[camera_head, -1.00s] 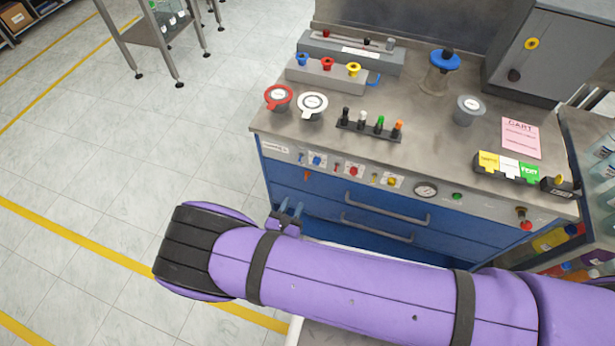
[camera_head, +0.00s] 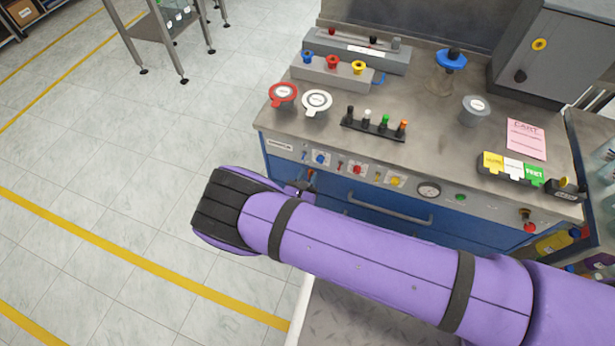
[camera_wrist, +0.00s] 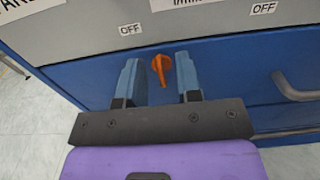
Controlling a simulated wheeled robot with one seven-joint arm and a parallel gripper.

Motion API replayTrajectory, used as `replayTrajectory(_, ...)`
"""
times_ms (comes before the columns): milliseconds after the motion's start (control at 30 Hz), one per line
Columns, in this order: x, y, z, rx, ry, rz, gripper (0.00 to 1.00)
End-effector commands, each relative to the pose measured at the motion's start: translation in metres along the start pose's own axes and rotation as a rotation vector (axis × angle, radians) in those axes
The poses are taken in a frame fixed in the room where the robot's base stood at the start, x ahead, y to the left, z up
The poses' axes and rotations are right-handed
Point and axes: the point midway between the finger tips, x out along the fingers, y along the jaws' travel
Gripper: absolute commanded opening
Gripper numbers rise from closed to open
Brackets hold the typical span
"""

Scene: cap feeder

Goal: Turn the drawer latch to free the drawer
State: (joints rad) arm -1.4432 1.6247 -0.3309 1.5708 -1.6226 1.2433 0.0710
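The orange drawer latch (camera_wrist: 161,69) sits on the blue drawer front in the wrist view, just below the grey panel. My gripper (camera_wrist: 158,70) is open, with its two blue-grey fingers apart on the left and right of the latch. I cannot tell whether either finger touches it. In the head view my purple arm hides most of my gripper and the left of the blue drawer front (camera_head: 345,195). A bit of the latch (camera_head: 311,175) shows just above the arm.
The grey control panel (camera_head: 290,151) with switches and a gauge (camera_head: 429,190) lies above the drawers. A drawer handle (camera_wrist: 296,88) is to the right of the latch. Cups and fixtures stand on the bench top (camera_head: 345,150).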

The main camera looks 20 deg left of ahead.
Motion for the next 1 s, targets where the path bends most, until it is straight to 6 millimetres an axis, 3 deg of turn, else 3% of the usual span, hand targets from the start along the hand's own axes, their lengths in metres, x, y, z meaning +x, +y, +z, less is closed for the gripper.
replayTrajectory(233,0.0006,0.0001,0.0000,0.000,0.000,0.000,0.32)
replayTrajectory(400,0.0004,0.0001,0.0000,0.000,0.000,0.000,0.00)
replayTrajectory(767,0.0002,0.0000,0.0000,0.026,0.000,0.000,0.00)
replayTrajectory(1000,0.0001,-0.0011,-0.0002,0.145,0.000,0.001,0.00)
